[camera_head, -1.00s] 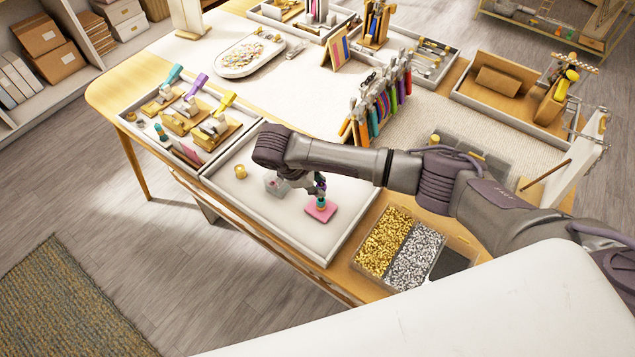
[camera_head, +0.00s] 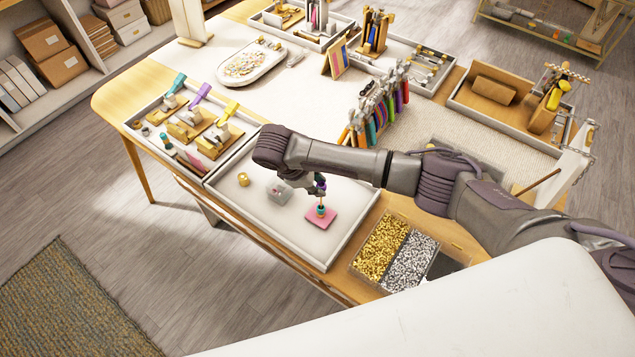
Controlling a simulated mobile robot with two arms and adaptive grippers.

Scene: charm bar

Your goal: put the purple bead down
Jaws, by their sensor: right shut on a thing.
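My right gripper (camera_head: 319,184) reaches over the white tray (camera_head: 303,241) and points down. It is shut on the small purple bead (camera_head: 321,190), which is partly hidden by the fingers. Right below the bead, a teal bead (camera_head: 320,210) stands on a pink pad (camera_head: 322,219), around what looks like a thin upright post. The purple bead is above the teal one, in line with the post. I cannot tell whether it is around the post or touching the teal bead. My left gripper is not in view.
A small clear box (camera_head: 279,192) and a gold ring-shaped piece (camera_head: 243,179) are in the same tray. A bin of gold and silver beads (camera_head: 382,250) stands to the right. A rack of coloured tools (camera_head: 378,112) is behind my arm. The tray's front is clear.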

